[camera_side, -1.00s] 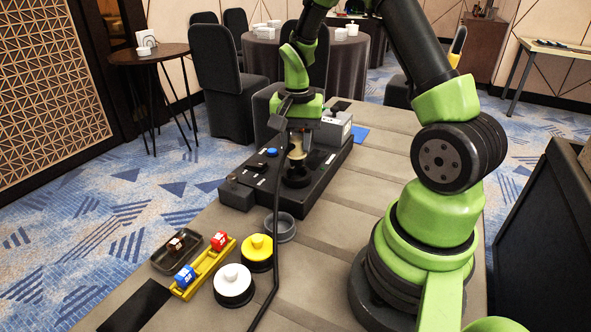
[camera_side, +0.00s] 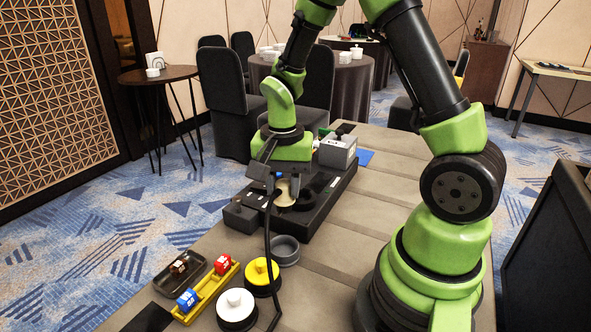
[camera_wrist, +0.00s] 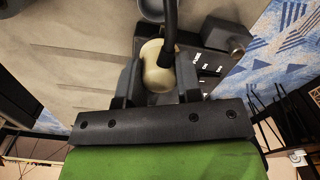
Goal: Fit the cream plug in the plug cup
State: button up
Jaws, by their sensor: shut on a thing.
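The cream plug (camera_side: 286,199) is held between the fingers of my gripper (camera_side: 283,188), over the near part of the black console. It also shows in the wrist view (camera_wrist: 155,70), between both fingertips (camera_wrist: 158,86). A grey, round, open cup (camera_side: 286,250), which looks like the plug cup, sits empty on the table nearer the side camera. Part of its rim shows at the top of the wrist view (camera_wrist: 152,9). The plug is apart from this cup. A black cable crosses in front of the plug, and the plug's underside is hard to see.
The black console (camera_side: 322,205) carries a grey box (camera_side: 338,152). A yellow-topped round piece (camera_side: 261,271) and a white-topped one (camera_side: 236,303) stand near the cup. A yellow rack (camera_side: 207,292) and a dark tray (camera_side: 181,270) lie to their left. Bare table lies right of the cup.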

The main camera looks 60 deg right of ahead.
aim_at(282, 206)
jog(key=shift+s+a+f, duration=0.1)
jog(key=shift+s+a, duration=0.1)
jog(key=shift+a, duration=0.3)
jog(key=shift+s+a+f, duration=0.1)
jog(key=shift+s+a, duration=0.05)
jog(key=shift+a, duration=0.3)
jog(key=shift+f, duration=2.85)
jog(key=shift+f, duration=1.65)
jog(key=o, duration=1)
jog(key=shift+o, duration=0.2)
jog(key=shift+r, duration=4)
